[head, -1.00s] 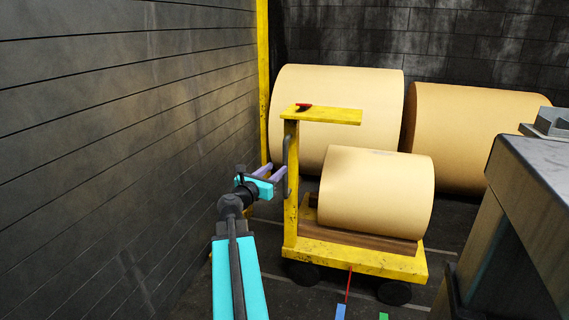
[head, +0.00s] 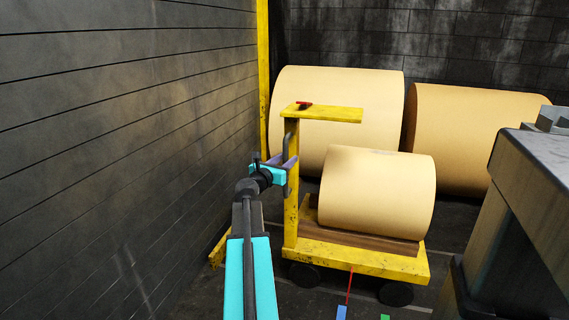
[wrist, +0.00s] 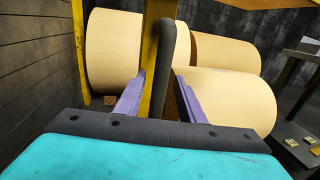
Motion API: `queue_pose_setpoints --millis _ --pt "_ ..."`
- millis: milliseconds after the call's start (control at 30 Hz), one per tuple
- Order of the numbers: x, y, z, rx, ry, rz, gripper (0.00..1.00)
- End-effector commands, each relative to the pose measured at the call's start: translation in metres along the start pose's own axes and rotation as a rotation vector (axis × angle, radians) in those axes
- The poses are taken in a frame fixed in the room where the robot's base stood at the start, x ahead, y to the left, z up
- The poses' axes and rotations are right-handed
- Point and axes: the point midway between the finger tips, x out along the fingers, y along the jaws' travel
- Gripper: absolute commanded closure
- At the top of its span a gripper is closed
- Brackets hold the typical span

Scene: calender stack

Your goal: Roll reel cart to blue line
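The yellow reel cart (head: 375,262) stands on the dark floor with a tan paper reel (head: 378,195) on its wooden bed. A dark upright handle (head: 286,150) is on the left side of its post. It also shows in the wrist view (wrist: 168,60). My gripper (head: 289,163) is at this handle. In the wrist view its purple fingers (wrist: 161,85) are apart, with the handle between them and gaps visible. A red pointer (head: 349,285) hangs from the cart's front edge. A blue mark (head: 341,312) is on the floor just below it, slightly left.
A green mark (head: 384,317) lies right of the blue one. Two large reels (head: 335,105) (head: 465,135) stand behind the cart. A dark plank wall (head: 110,150) runs along the left. A grey-topped bench or machine (head: 530,160) stands close on the right. A red piece (head: 304,104) sits on the post's top.

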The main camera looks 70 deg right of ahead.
Motion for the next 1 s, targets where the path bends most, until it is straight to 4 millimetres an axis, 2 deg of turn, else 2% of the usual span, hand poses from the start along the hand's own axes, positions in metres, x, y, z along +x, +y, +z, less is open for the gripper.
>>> queue_pose_setpoints --millis 267,500,767,1000 --pt "0.001 0.000 0.000 0.000 0.000 0.000 0.64" --pt "0.001 -0.001 0.000 0.000 0.000 -0.001 1.00" --pt "0.000 0.001 0.001 0.000 0.001 -0.002 1.00" --pt "-0.002 0.015 0.002 0.000 0.001 0.005 1.00"
